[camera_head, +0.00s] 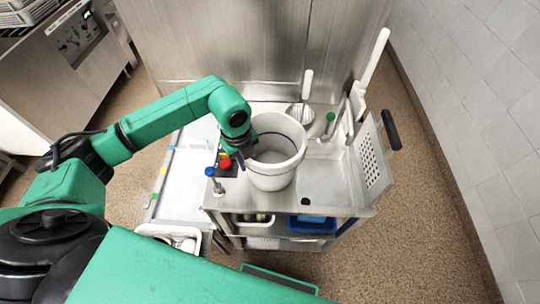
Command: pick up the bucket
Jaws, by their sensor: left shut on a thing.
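A white bucket (273,174) with a thick rim stands upright at the middle of a metal cart. I cannot tell whether its base touches the cart top. My left gripper (240,158) is at the bucket's left side, shut on its rim. The dark fingers are partly hidden by the wrist and the bucket wall. The inside of the bucket looks empty. My right gripper does not show.
A blue tray (312,224) sits below. A metal panel stands behind, a tiled wall at right.

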